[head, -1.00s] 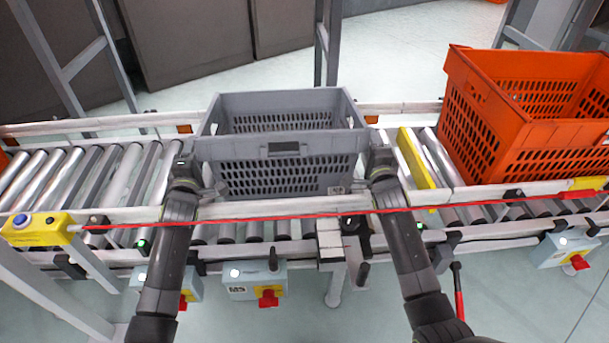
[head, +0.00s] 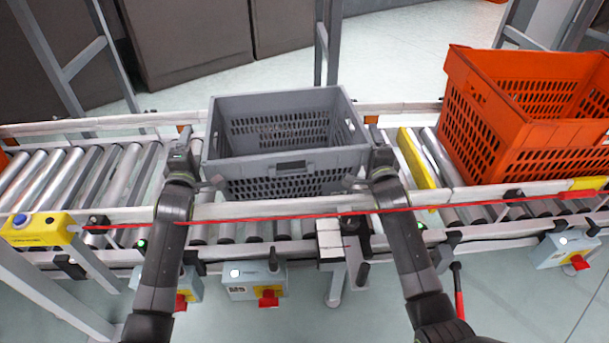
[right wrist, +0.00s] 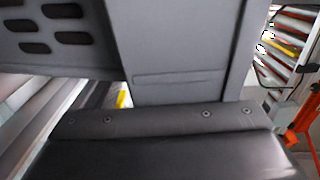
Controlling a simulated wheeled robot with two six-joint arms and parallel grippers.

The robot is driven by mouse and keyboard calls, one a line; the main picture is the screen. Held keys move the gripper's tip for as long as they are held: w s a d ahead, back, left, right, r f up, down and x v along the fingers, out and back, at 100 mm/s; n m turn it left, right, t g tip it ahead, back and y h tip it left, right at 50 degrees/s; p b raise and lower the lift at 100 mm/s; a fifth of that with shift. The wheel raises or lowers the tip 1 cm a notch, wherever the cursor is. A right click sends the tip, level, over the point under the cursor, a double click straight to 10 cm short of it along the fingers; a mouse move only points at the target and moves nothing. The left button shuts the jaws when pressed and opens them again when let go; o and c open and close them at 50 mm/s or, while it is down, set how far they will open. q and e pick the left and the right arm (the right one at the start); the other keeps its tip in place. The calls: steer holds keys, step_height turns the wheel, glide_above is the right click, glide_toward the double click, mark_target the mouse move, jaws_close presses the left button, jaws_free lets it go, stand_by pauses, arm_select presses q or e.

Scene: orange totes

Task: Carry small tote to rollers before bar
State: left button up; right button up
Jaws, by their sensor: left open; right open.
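The small grey tote (head: 290,165) stands on the roller conveyor, left of the yellow bar (head: 416,158) in the head view. It is empty, with perforated walls. My left gripper (head: 198,170) is open at its left front corner. My right gripper (head: 368,172) is open at its right front corner. Whether the fingers touch the tote is hard to tell. In the right wrist view, a slotted piece of the grey tote wall (right wrist: 60,35) is close at the upper left. The tote's underside is hidden by the front rail and red cord.
A large orange tote (head: 490,130) stands on the conveyor right of the yellow bar. Bare rollers (head: 80,180) extend left of the grey tote. A red cord (head: 290,217) runs along the front rail (head: 270,208). Control boxes (head: 250,280) hang below the front edge.

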arm_select(q)
step_height(320, 180, up, 8)
arm_select(e)
step_height(320, 180, up, 10)
stand_by(0.5)
arm_select(q)
steer(key=shift+s+f, duration=0.1)
steer(key=shift+f, duration=0.05)
arm_select(e)
steer(key=shift+s+f, duration=0.1)
